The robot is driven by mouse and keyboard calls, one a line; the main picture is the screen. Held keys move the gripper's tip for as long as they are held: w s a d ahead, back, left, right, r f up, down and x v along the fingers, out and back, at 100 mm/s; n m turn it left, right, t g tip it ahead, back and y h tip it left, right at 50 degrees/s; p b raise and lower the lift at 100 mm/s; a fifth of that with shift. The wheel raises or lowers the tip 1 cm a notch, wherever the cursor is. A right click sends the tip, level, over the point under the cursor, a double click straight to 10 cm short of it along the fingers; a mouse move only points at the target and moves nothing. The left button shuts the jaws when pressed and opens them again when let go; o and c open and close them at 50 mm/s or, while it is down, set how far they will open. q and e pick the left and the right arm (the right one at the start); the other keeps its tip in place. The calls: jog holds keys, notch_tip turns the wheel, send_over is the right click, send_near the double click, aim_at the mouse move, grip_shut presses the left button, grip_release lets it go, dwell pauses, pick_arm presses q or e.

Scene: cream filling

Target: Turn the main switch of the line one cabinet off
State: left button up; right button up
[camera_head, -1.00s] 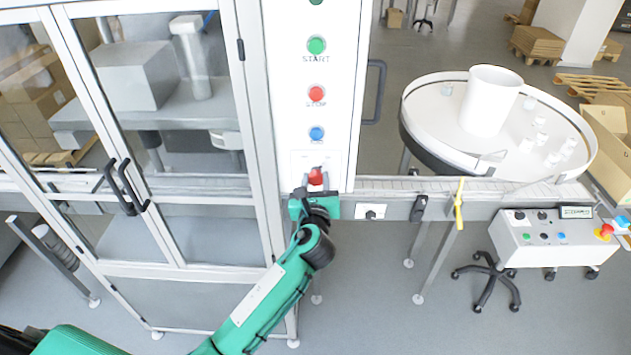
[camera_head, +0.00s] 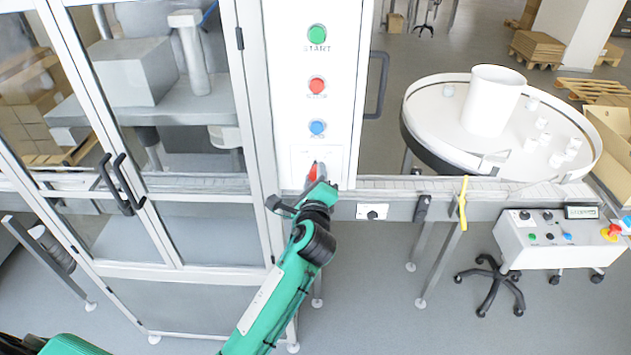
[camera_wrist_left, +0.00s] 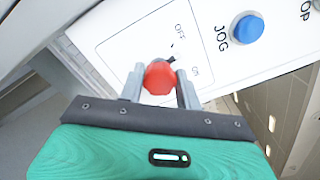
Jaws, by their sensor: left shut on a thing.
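The main switch, a red rotary knob (camera_head: 313,171), sits on a pale plate low on the white cabinet front (camera_head: 335,136). It also shows in the left wrist view (camera_wrist_left: 159,78), between the fingers, with OFF and ON printed on the plate beside it. My left gripper (camera_head: 314,180) is shut on the knob and is rolled to a slant. In the left wrist view its two fingers (camera_wrist_left: 160,88) lie on either side of the knob. The knob's pointer is partly hidden, so I cannot tell its exact setting. My right gripper is not in view.
Above the switch are a blue button (camera_head: 317,128), a red button (camera_head: 317,86) and a green START button (camera_head: 317,34). Glass doors (camera_head: 140,130) stand at left. A conveyor (camera_head: 420,185) leads right to a round table (camera_head: 425,125). A control box (camera_head: 545,238) stands at right.

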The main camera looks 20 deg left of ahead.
pick_arm(q)
jog(key=n+b, duration=0.1)
jog(key=n, duration=0.3)
jog(key=shift+f+b, duration=0.15)
jog(key=shift+b, duration=0.2)
jog(key=shift+n, duration=0.3)
jog(key=o, duration=1)
